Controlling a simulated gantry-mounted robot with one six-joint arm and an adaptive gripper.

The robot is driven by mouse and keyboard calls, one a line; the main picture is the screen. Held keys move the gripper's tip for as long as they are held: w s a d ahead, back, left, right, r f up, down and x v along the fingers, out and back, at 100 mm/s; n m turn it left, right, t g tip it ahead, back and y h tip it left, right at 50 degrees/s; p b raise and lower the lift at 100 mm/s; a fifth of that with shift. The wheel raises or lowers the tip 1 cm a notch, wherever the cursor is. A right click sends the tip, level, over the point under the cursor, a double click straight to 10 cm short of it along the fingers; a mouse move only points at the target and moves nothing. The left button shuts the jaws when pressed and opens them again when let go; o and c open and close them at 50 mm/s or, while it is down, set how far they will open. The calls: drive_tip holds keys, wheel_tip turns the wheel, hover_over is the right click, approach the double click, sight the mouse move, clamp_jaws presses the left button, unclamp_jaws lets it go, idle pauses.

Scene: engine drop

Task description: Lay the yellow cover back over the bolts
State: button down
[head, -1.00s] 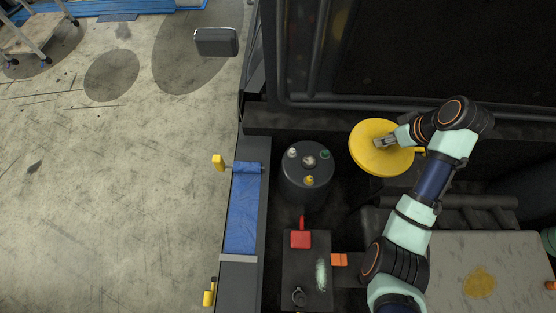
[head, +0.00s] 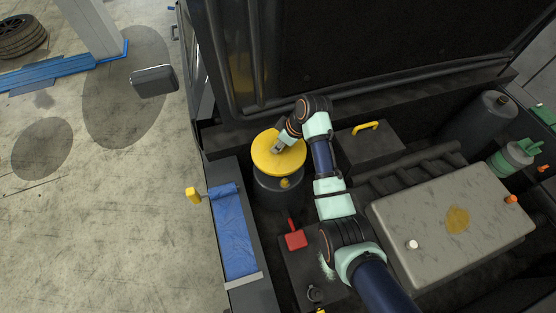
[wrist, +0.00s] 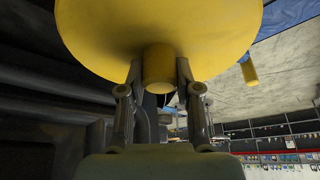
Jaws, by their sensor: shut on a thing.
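The round yellow cover (head: 268,160) is over the black cylinder (head: 280,195) that carries the bolts. It hides most of the cylinder's top. One yellow bolt (head: 285,183) shows below the cover's front rim; the other bolts are hidden. Whether the cover touches the cylinder cannot be told. My gripper (head: 279,147) is shut on the cover's knob from above. In the wrist view my gripper (wrist: 159,70) has a finger on each side of the yellow knob (wrist: 158,66), with the cover's disc (wrist: 158,25) beyond it.
A dark box with a yellow handle (head: 365,127) stands right of the cylinder. A red part (head: 295,240) sits in front of it. A blue strip (head: 234,232) runs along the left edge. A large grey engine cover (head: 430,225) fills the right. The raised dark panel stands behind.

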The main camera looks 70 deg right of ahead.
sight(286, 152)
wheel_tip(286, 152, down, 10)
drive_tip(key=shift+r+b, duration=0.2)
drive_tip(key=shift+b, duration=0.5)
drive_tip(key=c, duration=0.8)
unclamp_jaws()
drive_tip(key=p+v, duration=0.2)
drive_tip(key=v, duration=1)
